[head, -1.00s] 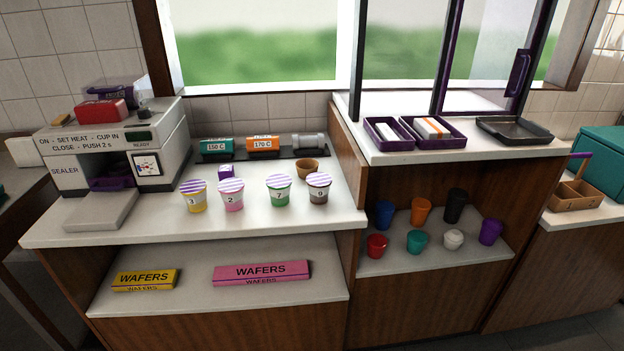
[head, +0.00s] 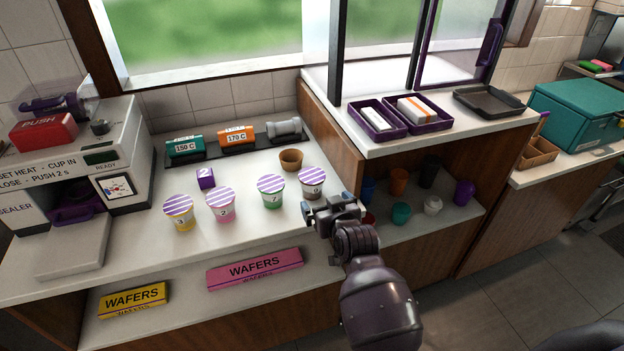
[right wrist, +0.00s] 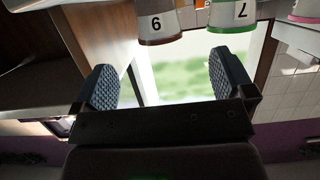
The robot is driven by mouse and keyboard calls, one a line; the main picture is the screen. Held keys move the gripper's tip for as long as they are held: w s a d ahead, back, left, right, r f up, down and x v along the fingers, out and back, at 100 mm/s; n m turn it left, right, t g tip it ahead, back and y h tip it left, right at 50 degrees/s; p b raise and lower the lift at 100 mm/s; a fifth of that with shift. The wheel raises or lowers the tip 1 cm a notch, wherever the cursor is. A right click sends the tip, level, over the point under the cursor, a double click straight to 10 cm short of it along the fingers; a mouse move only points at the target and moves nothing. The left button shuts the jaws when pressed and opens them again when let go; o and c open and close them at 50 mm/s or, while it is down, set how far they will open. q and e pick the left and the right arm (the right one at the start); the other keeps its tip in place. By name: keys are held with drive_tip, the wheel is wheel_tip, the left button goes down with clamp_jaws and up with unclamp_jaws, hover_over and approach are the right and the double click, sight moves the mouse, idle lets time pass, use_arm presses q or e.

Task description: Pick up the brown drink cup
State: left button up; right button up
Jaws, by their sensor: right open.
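The brown drink cup (head: 312,183), with a purple-striped lid, stands upright at the right end of the row of lidded cups on the white counter. It also shows upside down in the right wrist view (right wrist: 160,24), just beyond the fingertips and partly cut off. My right gripper (head: 334,206) is open and empty, close in front of the cup and a little to its right. In the right wrist view its two fingers (right wrist: 165,78) are wide apart, with nothing between them. My left gripper is not in view.
The green cup (head: 271,190) stands close left of the brown cup, then pink (head: 221,204) and yellow (head: 178,212) cups. A wooden side panel (head: 330,128) rises to the right. Coloured cups sit on the lower right shelf.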

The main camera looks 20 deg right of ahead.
sight(316, 188)
drive_tip(key=x, duration=0.5)
drive_tip(key=shift+r, duration=0.15)
drive_tip(key=shift+w, duration=0.55)
drive_tip(key=shift+d+f+b+x, duration=0.1)
drive_tip(key=shift+f+b+x, duration=0.1)
drive_tip(key=shift+x, duration=1)
drive_tip(key=shift+d+f+b+x, duration=0.1)
drive_tip(key=shift+d+b+x, duration=0.05)
drive_tip(key=shift+x, duration=1.1)
drive_tip(key=shift+s, duration=0.1)
drive_tip(key=c, duration=1)
drive_tip(key=shift+r, duration=0.1)
